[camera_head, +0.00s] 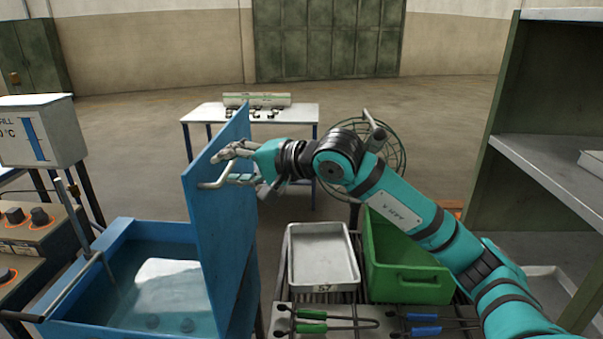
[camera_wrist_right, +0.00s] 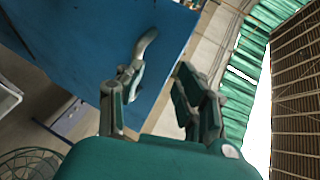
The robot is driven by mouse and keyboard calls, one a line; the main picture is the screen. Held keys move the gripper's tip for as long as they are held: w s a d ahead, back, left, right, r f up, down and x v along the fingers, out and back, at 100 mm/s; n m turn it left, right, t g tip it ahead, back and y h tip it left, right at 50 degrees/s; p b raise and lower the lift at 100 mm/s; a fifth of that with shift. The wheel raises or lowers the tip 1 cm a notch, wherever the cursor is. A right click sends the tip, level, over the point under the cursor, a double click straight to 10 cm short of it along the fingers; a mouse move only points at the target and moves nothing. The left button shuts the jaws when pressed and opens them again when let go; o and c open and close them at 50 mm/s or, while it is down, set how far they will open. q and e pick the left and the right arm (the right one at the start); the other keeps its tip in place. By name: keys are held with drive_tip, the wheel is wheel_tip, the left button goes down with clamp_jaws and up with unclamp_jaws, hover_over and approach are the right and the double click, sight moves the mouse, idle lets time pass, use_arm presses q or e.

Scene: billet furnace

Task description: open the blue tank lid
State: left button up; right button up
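The blue tank (camera_head: 118,243) stands at the lower left of the head view, with water showing inside. Its blue lid (camera_head: 222,225) stands upright along the tank's right side, so the tank is uncovered. The lid's grey handle (camera_head: 214,184) is on the face toward the right. My right gripper (camera_head: 228,166) is beside the upper part of the lid at the handle. In the right wrist view, the gripper's fingers (camera_wrist_right: 155,103) are spread, with the handle (camera_wrist_right: 141,62) ahead of the gap and the blue lid (camera_wrist_right: 85,40) behind it. My left gripper is not in view.
A grey tray (camera_head: 322,257) and a green crate (camera_head: 400,262) stand right of the tank. Tongs with green grips (camera_head: 312,314) and blue grips (camera_head: 424,331) lie in front. A shelf (camera_head: 560,165) stands at right, a fan (camera_head: 385,150) and white table (camera_head: 290,115) behind.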

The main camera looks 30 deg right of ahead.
drive_tip(key=f+b+v, duration=0.1)
drive_tip(key=b+v, duration=0.6)
drive_tip(key=v, duration=0.7)
drive_tip(key=shift+d+f+b, duration=0.25)
drive_tip(key=shift+d+b, duration=0.1)
drive_tip(key=shift+d, duration=0.05)
idle(0.4)
drive_tip(key=shift+s, duration=0.15)
idle(0.5)
